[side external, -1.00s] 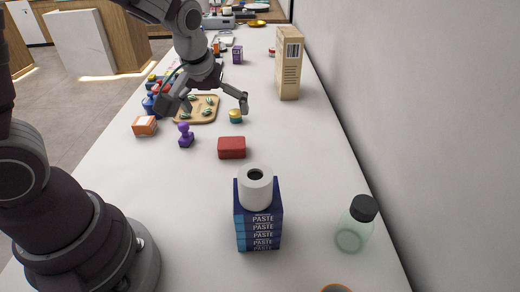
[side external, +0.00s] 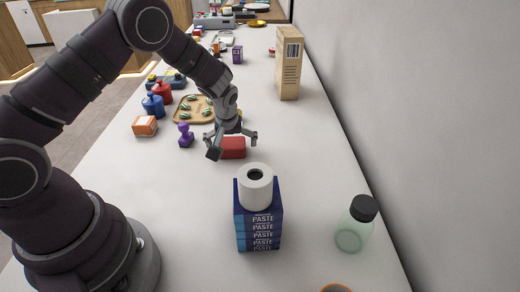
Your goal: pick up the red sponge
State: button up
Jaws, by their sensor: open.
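The fingers partly cover the sponge's upper edge and left end. I cannot tell whether they touch it.
A blue paste box (side external: 259,228) with a white roll (side external: 255,187) on top stands in front of the sponge. A purple pawn-shaped object (side external: 185,136) and an orange box (side external: 145,126) are to the left. A wooden tray (side external: 181,119) lies behind.

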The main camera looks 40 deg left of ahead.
jog(key=c, duration=0.7)
jog(key=shift+c, duration=0.2)
jog(key=shift+r, duration=0.1)
